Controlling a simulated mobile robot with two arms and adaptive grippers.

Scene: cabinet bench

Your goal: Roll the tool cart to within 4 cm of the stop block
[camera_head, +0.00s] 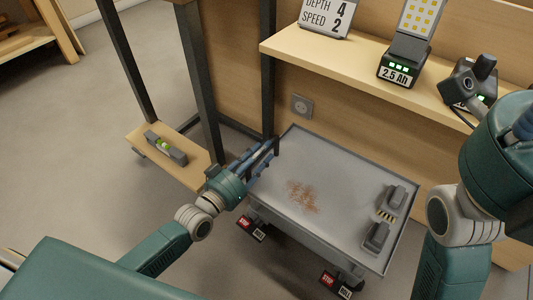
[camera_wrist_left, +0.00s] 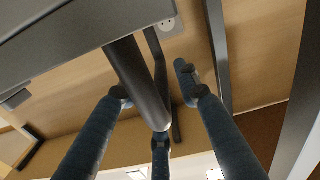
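The grey tool cart (camera_head: 335,165) stands on the floor in front of the cabinet bench, right of centre in the head view. Its underside or edge (camera_wrist_left: 60,45) and a dark bar handle (camera_wrist_left: 135,75) fill much of the left wrist view. My left gripper (camera_head: 270,152) is at the cart's left edge. Its blue fingers are spread around the handle in the left wrist view; I see no clear grip. My right arm comes in at the right, but its gripper is out of view. I cannot make out the stop block.
Red-and-black tags (camera_head: 244,222) mark the cart's near casters. Dark bench legs (camera_head: 199,85) and a low shelf with a level (camera_head: 166,148) stand left. A shelf (camera_head: 340,65) overhangs behind. Floor at left is clear.

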